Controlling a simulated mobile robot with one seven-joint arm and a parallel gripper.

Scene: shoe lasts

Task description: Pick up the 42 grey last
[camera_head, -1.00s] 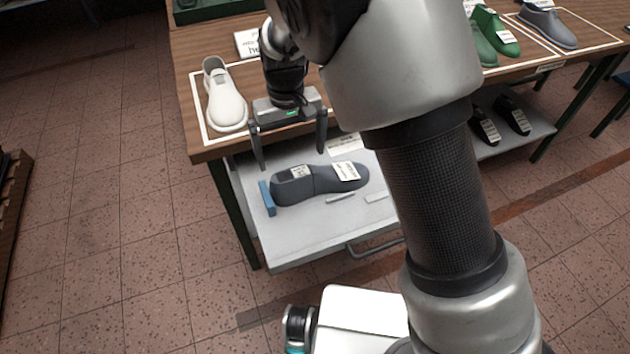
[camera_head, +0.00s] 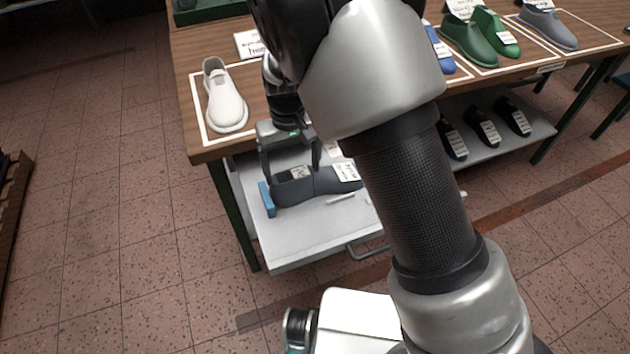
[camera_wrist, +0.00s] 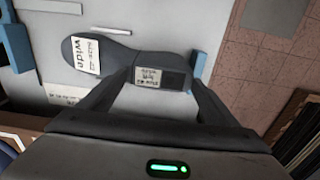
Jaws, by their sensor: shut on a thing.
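The grey last (camera_head: 318,182) lies on its side or sole in the open drawer (camera_head: 300,245) under the table, with white labels on it. In the wrist view the grey last (camera_wrist: 119,64) shows a label reading "wide" near its toe and a smaller label near its heel. My gripper (camera_head: 291,175) is down in the drawer and shut on the heel half of the last. In the wrist view the fingers (camera_wrist: 160,88) come in at the heel part, and the far side of the grip is partly hidden. The last still appears to rest at drawer level.
A blue block (camera_head: 267,199) stands by the heel, also in the wrist view (camera_wrist: 198,72). A white shoe (camera_head: 226,97) stands on the table above. Green lasts (camera_head: 470,40) and a grey one (camera_head: 548,27) stand at the right, with black ones (camera_head: 483,127) on a lower shelf.

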